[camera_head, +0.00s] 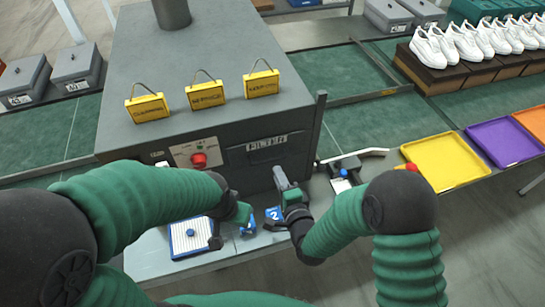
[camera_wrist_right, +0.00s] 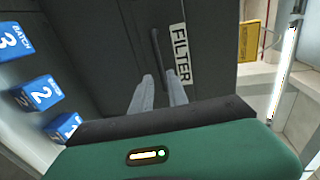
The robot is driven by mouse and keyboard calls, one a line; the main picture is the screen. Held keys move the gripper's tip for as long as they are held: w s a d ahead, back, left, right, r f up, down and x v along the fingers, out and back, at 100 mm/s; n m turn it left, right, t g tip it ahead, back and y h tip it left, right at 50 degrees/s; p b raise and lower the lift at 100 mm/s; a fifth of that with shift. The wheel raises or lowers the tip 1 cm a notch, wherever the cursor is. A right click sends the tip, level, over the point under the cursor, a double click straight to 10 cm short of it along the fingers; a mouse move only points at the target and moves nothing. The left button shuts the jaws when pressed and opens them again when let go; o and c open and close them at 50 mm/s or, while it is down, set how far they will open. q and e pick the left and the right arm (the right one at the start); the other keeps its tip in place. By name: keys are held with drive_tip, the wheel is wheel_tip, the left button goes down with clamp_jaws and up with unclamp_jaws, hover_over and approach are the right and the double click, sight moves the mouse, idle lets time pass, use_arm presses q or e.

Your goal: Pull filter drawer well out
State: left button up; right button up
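The filter drawer (camera_head: 268,160) is a dark panel in the front of the grey machine, under a label strip. It looks flush with the front. In the right wrist view its front (camera_wrist_right: 105,50) carries a "FILTER" label (camera_wrist_right: 181,53) and a thin dark handle (camera_wrist_right: 156,45). My right gripper (camera_head: 280,178) is in front of the drawer; its two grey fingers (camera_wrist_right: 159,78) stand apart, pointing at the handle's near end. I cannot tell whether they touch it. My left gripper (camera_head: 245,218) is low, near blue batch blocks; its fingers are unclear.
A red button (camera_head: 199,160) is left of the drawer. A yellow tray (camera_head: 444,162) is to the right.

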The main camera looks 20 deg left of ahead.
sight(271, 159)
drive_tip(key=x, duration=0.4)
drive_tip(key=p+x, duration=0.1)
drive_tip(key=x, duration=0.3)
drive_tip(key=shift+a, duration=0.35)
drive_tip(key=shift+d+f, duration=0.1)
drive_tip(key=shift+d, duration=0.1)
drive_tip(key=shift+w+d, duration=0.1)
clamp_jaws()
drive_tip(key=shift+s+f, duration=0.15)
drive_tip(key=shift+s, duration=0.15)
